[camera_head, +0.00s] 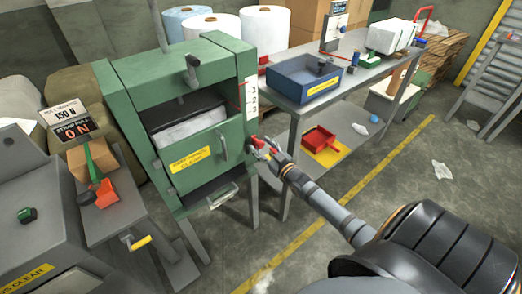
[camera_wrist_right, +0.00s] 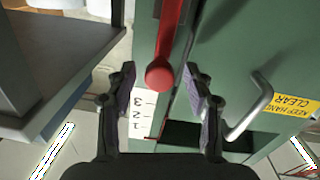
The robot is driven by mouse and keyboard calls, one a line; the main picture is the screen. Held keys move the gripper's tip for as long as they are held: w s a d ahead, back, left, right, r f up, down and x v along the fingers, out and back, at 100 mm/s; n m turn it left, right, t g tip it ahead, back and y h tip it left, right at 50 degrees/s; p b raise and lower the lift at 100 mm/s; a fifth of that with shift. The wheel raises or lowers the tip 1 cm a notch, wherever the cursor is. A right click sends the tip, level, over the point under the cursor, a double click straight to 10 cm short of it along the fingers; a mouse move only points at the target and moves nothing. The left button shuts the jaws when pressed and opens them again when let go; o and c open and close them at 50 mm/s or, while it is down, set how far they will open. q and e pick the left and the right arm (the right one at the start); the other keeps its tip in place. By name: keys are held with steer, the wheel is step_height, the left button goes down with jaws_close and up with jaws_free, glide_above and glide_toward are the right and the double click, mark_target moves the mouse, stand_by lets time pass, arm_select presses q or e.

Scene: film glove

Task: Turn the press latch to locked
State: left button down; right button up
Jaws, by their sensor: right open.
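The green press (camera_head: 125,120) stands left of centre in the head view, with a yellow-labelled front panel and a grey handle. Its red latch lever (camera_wrist_right: 168,40) shows in the right wrist view, ending in a round red knob. My right gripper (camera_wrist_right: 160,80) is open, with one finger on each side of the knob; I cannot tell whether either touches it. In the head view my right gripper (camera_head: 262,147) is at the press's right front edge and partly hides the latch. My left gripper is not in view.
A grey table (camera_head: 292,106) with a blue bin (camera_head: 290,85) stands right of the press. A red tray (camera_head: 319,138) lies on its lower shelf. The floor right of the yellow line is mostly open.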

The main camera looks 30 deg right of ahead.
steer(key=shift+w+r, duration=0.1)
steer(key=shift+w, duration=0.3)
jaws_close()
